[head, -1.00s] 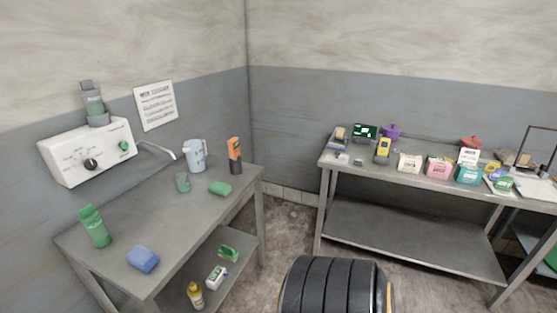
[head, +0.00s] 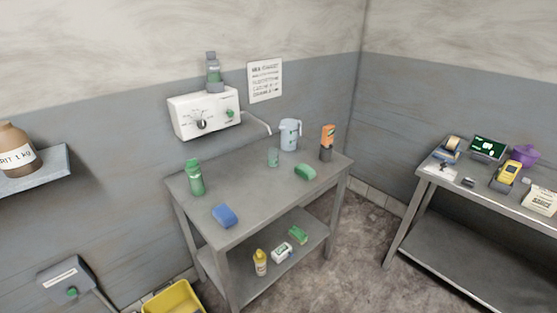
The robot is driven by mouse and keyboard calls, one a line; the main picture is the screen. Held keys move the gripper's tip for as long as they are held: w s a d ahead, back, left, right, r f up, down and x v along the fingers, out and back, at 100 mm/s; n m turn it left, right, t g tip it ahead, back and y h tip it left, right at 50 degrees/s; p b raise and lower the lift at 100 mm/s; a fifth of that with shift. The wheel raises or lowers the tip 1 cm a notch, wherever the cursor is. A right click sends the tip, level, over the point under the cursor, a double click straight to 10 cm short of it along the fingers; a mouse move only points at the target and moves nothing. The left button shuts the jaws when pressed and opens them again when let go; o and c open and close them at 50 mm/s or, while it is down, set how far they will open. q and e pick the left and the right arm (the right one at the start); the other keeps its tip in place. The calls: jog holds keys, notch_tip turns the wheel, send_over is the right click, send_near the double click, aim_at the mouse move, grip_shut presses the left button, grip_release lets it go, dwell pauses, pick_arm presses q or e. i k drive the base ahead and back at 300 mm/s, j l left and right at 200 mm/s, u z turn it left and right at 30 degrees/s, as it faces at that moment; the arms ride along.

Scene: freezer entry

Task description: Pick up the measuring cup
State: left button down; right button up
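The measuring cup (head: 290,135) is a pale, bluish-clear jug with a handle on its right side. It stands upright at the back of the grey metal table (head: 253,198), near the wall. Neither of my grippers shows in the head view.
A green bottle (head: 195,178), a blue sponge (head: 225,215) and a green sponge (head: 305,172) are on the same table. A white control box (head: 204,113) hangs on the wall behind. A second table (head: 470,200) stands right, with open floor between. A yellow bucket (head: 173,299) is lower left.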

aim_at(273, 158)
jog(key=i+l+u, duration=0.1)
jog(key=l, duration=0.25)
jog(key=i+l+u, duration=0.25)
jog(key=i+l, duration=0.15)
jog(key=l, duration=0.35)
jog(key=i+l+u, duration=0.1)
jog(key=l, duration=0.3)
jog(key=i+l+u, duration=0.15)
jog(key=l, duration=0.25)
